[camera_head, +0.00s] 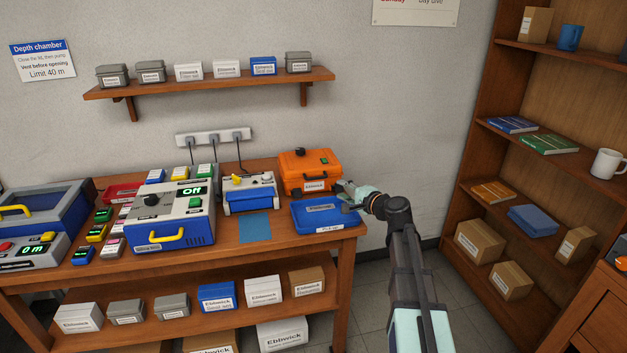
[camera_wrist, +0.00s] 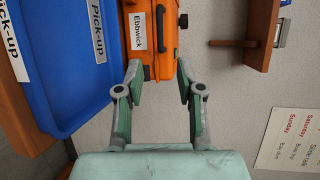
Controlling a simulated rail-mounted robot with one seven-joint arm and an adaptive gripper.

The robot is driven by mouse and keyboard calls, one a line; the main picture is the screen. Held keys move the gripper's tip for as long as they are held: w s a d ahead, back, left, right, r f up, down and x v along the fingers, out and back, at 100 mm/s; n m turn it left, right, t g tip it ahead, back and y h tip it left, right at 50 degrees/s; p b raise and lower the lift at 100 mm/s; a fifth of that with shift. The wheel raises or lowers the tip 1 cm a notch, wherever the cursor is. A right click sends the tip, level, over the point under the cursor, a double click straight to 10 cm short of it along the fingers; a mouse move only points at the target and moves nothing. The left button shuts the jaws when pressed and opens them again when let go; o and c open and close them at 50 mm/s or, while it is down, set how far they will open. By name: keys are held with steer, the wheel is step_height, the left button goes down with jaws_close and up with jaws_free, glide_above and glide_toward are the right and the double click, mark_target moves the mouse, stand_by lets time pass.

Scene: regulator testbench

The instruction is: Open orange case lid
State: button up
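The orange case (camera_head: 303,187) stands at the back right of the wooden bench, with a dark knob and a green button on top and an Ebbwick label on its front. Its lid looks closed. My gripper (camera_head: 346,190) is at the right side of the case, above the back of the blue tray. In the wrist view my gripper (camera_wrist: 159,68) is open, and the end of the orange case (camera_wrist: 161,47) shows between and beyond its fingertips. I cannot tell whether the fingers touch the case. The far side of the case is hidden.
The blue pick-up tray (camera_head: 304,222) lies just in front of the case; it fills the left of the wrist view (camera_wrist: 62,100). A grey and blue device (camera_head: 250,191) stands left of the case. A wall shelf (camera_head: 210,86) hangs above. Right of the bench is open floor.

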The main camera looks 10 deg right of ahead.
mark_target(317, 178)
steer(key=p+x, duration=0.2)
steer(key=x, duration=1.3)
jaws_close()
